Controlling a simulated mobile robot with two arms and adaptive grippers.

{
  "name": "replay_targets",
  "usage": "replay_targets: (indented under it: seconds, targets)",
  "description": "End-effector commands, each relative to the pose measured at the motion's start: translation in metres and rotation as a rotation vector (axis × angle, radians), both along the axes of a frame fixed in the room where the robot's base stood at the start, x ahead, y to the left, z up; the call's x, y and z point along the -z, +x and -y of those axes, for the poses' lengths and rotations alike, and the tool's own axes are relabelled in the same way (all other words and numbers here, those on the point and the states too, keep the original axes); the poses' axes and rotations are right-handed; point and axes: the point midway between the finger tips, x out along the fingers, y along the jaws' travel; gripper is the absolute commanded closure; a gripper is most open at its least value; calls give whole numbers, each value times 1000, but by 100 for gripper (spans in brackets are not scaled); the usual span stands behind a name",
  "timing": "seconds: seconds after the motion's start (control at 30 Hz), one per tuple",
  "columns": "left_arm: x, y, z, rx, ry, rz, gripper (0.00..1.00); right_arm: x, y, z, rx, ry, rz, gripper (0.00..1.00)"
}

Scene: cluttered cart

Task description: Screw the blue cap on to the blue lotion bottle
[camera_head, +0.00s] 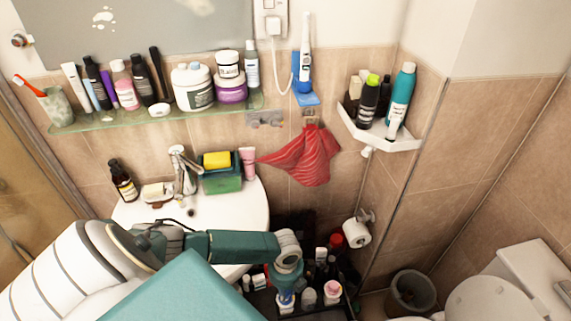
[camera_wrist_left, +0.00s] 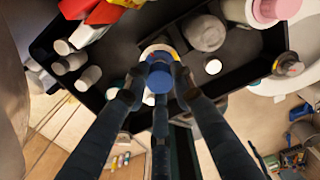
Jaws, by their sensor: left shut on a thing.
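My left gripper (camera_head: 286,290) reaches down into the dark cart tray at the bottom of the head view. In the left wrist view its fingers (camera_wrist_left: 158,82) are shut around the blue cap (camera_wrist_left: 158,80). Just beyond the cap, a pale rounded rim with a blue part (camera_wrist_left: 158,50) shows, probably the lotion bottle. The fingers hide most of it, so I cannot tell whether cap and bottle touch. A white and blue bottle (camera_head: 285,304) shows below the gripper in the head view. My right gripper is not in view.
The black tray (camera_wrist_left: 120,58) holds several bottles and jars close around, including a grey-lidded jar (camera_wrist_left: 205,33) and a pink-lidded jar (camera_head: 332,289). The sink (camera_head: 235,215) stands to the left, a toilet (camera_head: 490,300) and a bin (camera_head: 411,292) to the right.

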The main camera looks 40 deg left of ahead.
Motion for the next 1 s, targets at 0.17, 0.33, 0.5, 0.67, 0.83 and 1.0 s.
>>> replay_targets:
  seconds: [0.17, 0.33, 0.5, 0.67, 0.83, 1.0]
  targets:
    - [0, 0, 0, 0, 0, 0, 100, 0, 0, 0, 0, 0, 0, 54]
    - [4, 0, 0, 0, 0, 0, 100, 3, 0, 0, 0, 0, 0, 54]
    - [8, 0, 0, 0, 0, 0, 100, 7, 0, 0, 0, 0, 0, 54]
    - [12, 0, 0, 0, 0, 0, 100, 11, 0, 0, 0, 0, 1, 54]
    - [16, 0, 0, 0, 0, 0, 100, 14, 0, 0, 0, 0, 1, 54]
    - [21, 0, 0, 0, 0, 0, 100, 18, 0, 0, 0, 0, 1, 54]
